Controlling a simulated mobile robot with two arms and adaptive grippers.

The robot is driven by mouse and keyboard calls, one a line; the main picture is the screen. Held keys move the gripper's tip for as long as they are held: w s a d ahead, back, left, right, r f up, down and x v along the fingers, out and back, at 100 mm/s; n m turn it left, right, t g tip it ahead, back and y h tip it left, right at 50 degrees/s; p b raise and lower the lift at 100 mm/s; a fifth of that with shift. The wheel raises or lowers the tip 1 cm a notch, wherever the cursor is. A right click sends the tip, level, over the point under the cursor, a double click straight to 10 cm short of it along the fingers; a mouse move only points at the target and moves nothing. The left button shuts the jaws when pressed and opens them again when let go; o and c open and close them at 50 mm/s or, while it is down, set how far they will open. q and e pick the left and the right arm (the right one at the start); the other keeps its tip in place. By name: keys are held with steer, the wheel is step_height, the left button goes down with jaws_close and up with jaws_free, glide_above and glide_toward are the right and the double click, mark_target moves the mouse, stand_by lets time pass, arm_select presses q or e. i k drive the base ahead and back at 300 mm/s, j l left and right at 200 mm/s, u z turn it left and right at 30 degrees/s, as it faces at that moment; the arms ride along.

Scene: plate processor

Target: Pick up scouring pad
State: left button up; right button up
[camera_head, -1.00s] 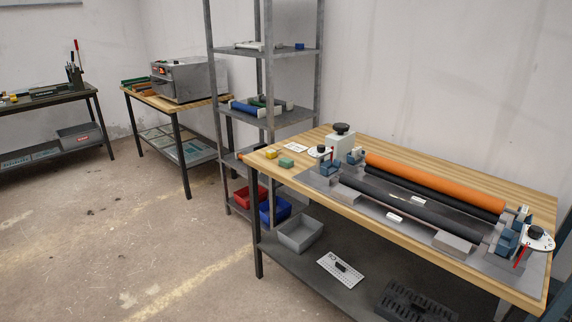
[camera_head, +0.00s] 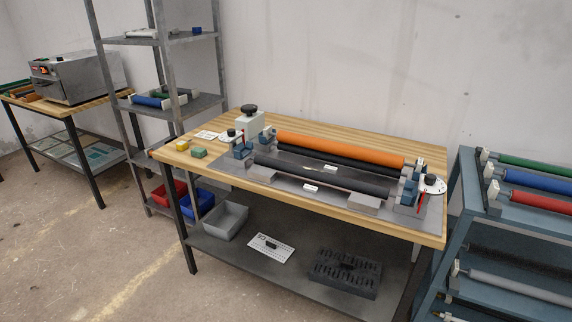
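A small green block (camera_head: 199,153), which looks like the scouring pad, lies on the wooden tabletop (camera_head: 225,178) near its left front edge. A small yellow block (camera_head: 182,145), perhaps a sponge, lies just to its left, a little apart. Both lie in the open with nothing on top of them. Neither of my grippers shows in the head view.
A roller machine with an orange roller (camera_head: 340,149) fills most of the table. Bins and trays stand on its lower shelf (camera_head: 310,287). A grey metal rack (camera_head: 185,105) stands behind left, a blue roller rack (camera_head: 463,200) at the right. The floor (camera_head: 100,260) in front left is clear.

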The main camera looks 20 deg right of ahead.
mark_target(198, 152)
steer(key=i+z, duration=0.25)
steer(key=i, duration=0.35)
steer(key=i+j+z, duration=0.25)
steer(key=i, duration=0.3)
steer(key=l, duration=0.1)
